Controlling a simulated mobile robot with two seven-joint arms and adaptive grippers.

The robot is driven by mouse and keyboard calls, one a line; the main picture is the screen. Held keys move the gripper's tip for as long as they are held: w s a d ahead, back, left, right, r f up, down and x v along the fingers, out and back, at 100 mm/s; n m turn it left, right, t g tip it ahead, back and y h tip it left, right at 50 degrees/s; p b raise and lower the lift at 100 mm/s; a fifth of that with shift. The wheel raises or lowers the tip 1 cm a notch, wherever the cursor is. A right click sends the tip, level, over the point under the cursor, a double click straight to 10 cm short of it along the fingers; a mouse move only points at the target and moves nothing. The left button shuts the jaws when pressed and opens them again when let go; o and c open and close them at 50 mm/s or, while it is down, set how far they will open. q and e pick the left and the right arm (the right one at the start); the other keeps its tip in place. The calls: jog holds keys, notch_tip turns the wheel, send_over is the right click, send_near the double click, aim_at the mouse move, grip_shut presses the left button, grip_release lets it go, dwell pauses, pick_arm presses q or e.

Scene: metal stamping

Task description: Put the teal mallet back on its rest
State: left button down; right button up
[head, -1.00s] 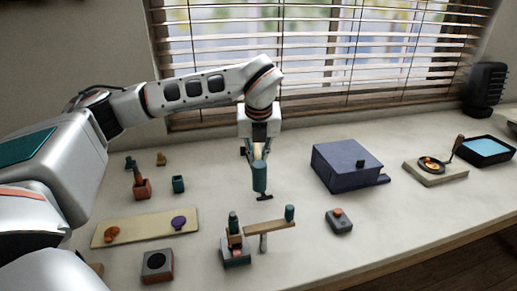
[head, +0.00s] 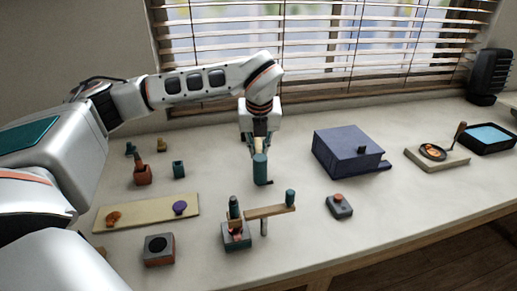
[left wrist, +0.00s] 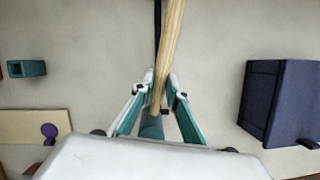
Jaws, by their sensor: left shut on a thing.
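The teal mallet (head: 260,170) hangs upright from my left gripper (head: 259,143), teal head down and pale wooden handle up. In the left wrist view my left gripper (left wrist: 158,97) is shut on the mallet's wooden handle (left wrist: 172,50); the teal head (left wrist: 152,127) lies below the fingers. A small dark foot (head: 269,183) shows on the table just behind the head's lower end. It may belong to the rest, which is mostly hidden. Whether the head touches it or the table I cannot tell. My right gripper is not in view.
A blue box (head: 346,152) stands to the right. A tan board (head: 146,213) and a teal cup (head: 179,169) lie left. The table directly right of the mallet is clear.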

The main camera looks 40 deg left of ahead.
pick_arm(q)
jog(key=shift+f, duration=0.45)
dwell(0.6)
jog(key=c, duration=1.9)
grip_release()
jog(key=v, duration=1.2)
